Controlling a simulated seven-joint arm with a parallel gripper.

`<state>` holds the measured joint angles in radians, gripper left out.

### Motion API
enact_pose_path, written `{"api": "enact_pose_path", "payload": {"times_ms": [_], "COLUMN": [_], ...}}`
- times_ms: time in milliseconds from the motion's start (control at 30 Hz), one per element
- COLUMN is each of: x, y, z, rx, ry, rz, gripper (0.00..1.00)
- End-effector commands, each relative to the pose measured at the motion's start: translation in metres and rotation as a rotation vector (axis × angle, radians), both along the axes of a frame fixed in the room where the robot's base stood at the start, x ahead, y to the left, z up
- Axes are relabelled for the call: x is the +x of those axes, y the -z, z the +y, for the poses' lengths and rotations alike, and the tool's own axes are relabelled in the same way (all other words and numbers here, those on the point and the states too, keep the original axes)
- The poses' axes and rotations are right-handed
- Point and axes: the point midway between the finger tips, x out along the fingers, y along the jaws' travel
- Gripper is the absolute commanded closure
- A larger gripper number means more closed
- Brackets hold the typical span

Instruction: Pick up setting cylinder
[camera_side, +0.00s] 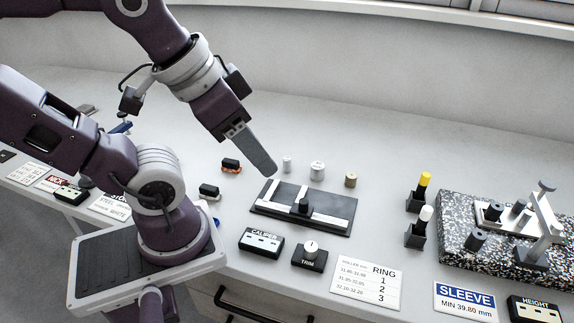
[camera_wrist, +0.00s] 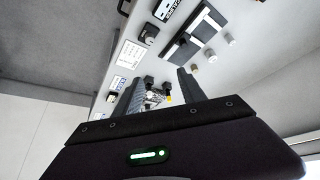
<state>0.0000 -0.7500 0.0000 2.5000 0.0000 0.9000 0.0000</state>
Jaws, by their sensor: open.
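Three short cylinders stand upright in a row on the bench behind the black fixture: a small white one (camera_side: 287,163), a wider white one (camera_side: 318,171) and a brass-coloured one (camera_side: 350,180). I cannot tell which is the setting cylinder; none carries a readable name. In the wrist view, small round cylinders (camera_wrist: 212,57) show right of the fixture. My gripper (camera_side: 265,168) is open and empty, tilted above the bench left of the small white cylinder, touching none of them. In the wrist view its two fingers (camera_wrist: 160,78) stand apart with nothing held between them.
The black fixture (camera_side: 329,222) with pale strips lies in front of the cylinders. CALIPER box (camera_side: 261,242), TRIM knob (camera_side: 310,256) and RING card (camera_side: 366,281) lie nearer. Yellow-topped (camera_side: 424,180) and white-topped (camera_side: 425,214) holders and a speckled plate (camera_side: 470,262) stand right. Bench behind is clear.

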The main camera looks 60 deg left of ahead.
Motion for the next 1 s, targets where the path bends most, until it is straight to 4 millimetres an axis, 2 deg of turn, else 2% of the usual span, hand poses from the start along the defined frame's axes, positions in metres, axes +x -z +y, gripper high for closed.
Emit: {"api": "enact_pose_path", "payload": {"times_ms": [167, 233, 333, 467, 500, 567, 600, 700, 833, 900, 1000], "x": [0.000, 0.002, 0.003, 0.013, 0.020, 0.037, 0.051, 0.095, 0.142, 0.157, 0.167], "y": [0.002, 0.013, 0.041, 0.069, 0.075, 0.084, 0.091, 0.115, 0.155, 0.172, 0.188], "z": [0.002, 0.014, 0.052, 0.119, 0.140, 0.168, 0.185, 0.213, 0.224, 0.224, 0.223], "rx": [0.013, 0.077, 0.276, 0.617, 0.725, 0.885, 0.990, 1.223, 1.421, 1.480, 1.517], "ry": [0.003, 0.022, 0.097, 0.291, 0.372, 0.506, 0.609, 0.881, 1.189, 1.296, 1.373], "rz": [0.015, 0.087, 0.295, 0.614, 0.706, 0.832, 0.906, 1.042, 1.107, 1.112, 1.108], "gripper": [0.52, 0.52, 0.52, 0.52, 0.52, 0.52, 0.52, 0.52, 0.52, 0.52, 0.52]}}
